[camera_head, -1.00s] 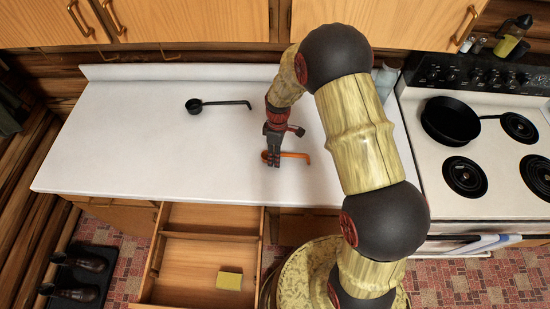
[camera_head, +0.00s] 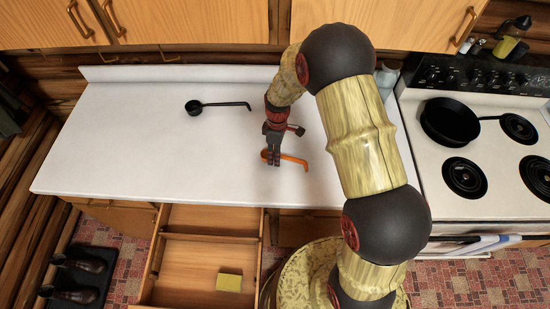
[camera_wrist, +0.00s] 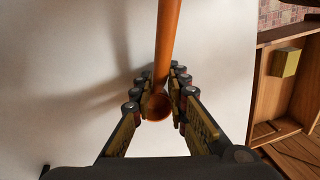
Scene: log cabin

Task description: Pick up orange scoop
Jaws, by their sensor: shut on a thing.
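The orange scoop (camera_head: 294,159) is at the front part of the white counter, its hooked handle pointing right in the head view. My gripper (camera_head: 273,160) points down over its bowl end. In the wrist view the scoop's orange handle (camera_wrist: 168,45) runs up and away, and its small bowl (camera_wrist: 156,106) sits between the fingers. My gripper (camera_wrist: 160,95) is shut on the scoop near the bowl. Whether the scoop touches the counter or is slightly raised, I cannot tell.
A black ladle (camera_head: 215,104) lies farther back on the white counter (camera_head: 130,150). Below the front edge is an open drawer (camera_head: 190,255) with a yellow sponge (camera_head: 229,282). A stove (camera_head: 490,205) with a black pan (camera_head: 450,121) stands at right. The counter's left side is clear.

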